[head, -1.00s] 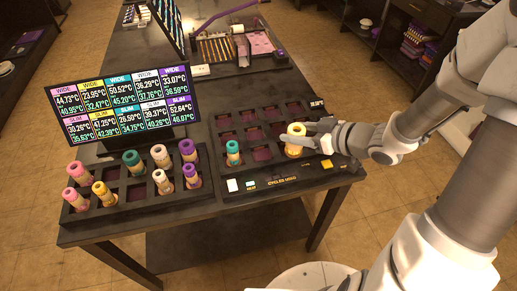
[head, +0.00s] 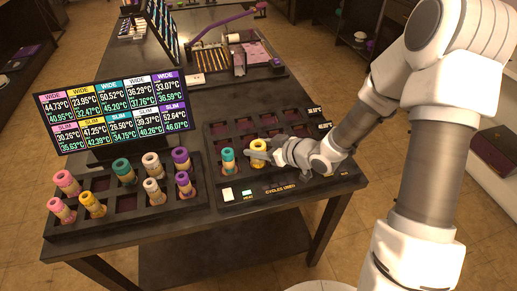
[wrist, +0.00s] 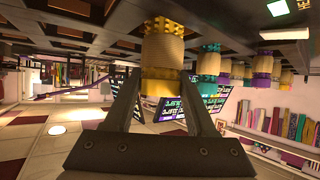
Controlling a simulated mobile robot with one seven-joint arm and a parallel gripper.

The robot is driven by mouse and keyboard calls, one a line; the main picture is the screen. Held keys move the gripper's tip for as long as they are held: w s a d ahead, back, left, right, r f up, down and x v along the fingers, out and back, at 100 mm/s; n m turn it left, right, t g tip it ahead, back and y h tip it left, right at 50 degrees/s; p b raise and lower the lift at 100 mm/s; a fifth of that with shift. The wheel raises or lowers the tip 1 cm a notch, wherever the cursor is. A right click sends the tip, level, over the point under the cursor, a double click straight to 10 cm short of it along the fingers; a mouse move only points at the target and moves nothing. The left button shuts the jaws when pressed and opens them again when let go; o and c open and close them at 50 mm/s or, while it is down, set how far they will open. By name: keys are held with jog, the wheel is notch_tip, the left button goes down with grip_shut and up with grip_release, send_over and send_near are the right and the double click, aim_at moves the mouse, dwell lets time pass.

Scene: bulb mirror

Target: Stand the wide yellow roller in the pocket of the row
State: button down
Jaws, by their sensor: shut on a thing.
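The wide yellow roller (head: 258,148) is upright between the fingers of my gripper (head: 266,156), over the front part of the dark pocketed tray (head: 340,180) on the right. It also shows in the wrist view (wrist: 162,50), with my fingers (wrist: 160,84) closed on its yellow end. I cannot tell whether its base touches the tray. A teal roller (head: 228,161) stands in the tray just left of it. The left rack (head: 120,230) has an empty pocket (head: 98,184) in its back row and another in its front row.
The left rack holds pink, teal, white, purple and slim yellow rollers. A display screen (head: 118,112) stands behind it. The tray's back pockets look empty. A purple-armed apparatus (head: 235,55) sits at the table's far end.

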jog(key=shift+f, duration=0.15)
jog(key=shift+c, duration=1.1)
grip_release()
jog(key=shift+r, duration=0.2)
jog(key=shift+d+r, duration=0.15)
jog(key=shift+r, duration=0.05)
jog(key=p+v, duration=0.2)
jog(key=v, duration=0.9)
jog(key=shift+s+d+p, duration=0.2)
jog(key=shift+s+p, duration=0.1)
jog(key=shift+p, duration=0.05)
